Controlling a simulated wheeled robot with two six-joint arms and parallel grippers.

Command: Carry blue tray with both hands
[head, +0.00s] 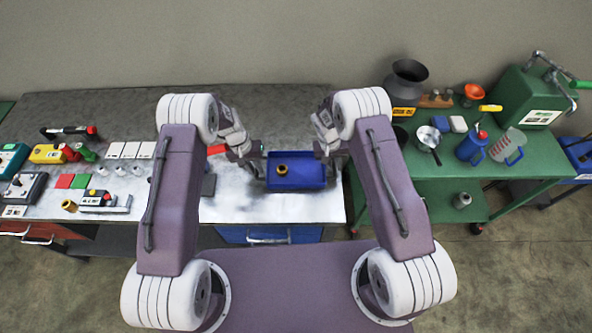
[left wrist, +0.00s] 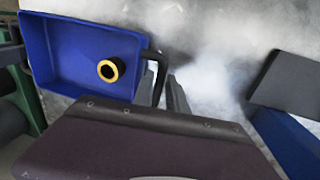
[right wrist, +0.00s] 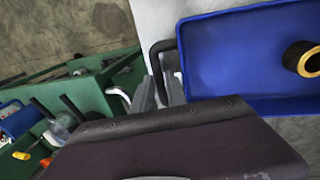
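The blue tray (head: 297,183) is at the right end of the grey workbench, looking level, with a brass-coloured ring (head: 282,169) inside. It also shows in the left wrist view (left wrist: 75,75) and the right wrist view (right wrist: 235,60). My left gripper (left wrist: 163,82) has its fingers on both sides of the tray's black left handle (left wrist: 157,66). My right gripper (right wrist: 160,85) has its fingers on both sides of the black right handle (right wrist: 156,56). Narrow gaps seem to show beside the handles, so both grippers look open. Firm contact is not visible.
The workbench (head: 225,207) holds tools, coloured pads and control boxes on its left. A dark flat block (left wrist: 285,80) lies left of the tray in the head view. A green table (head: 470,180) with jugs and a pan stands right, across a narrow gap.

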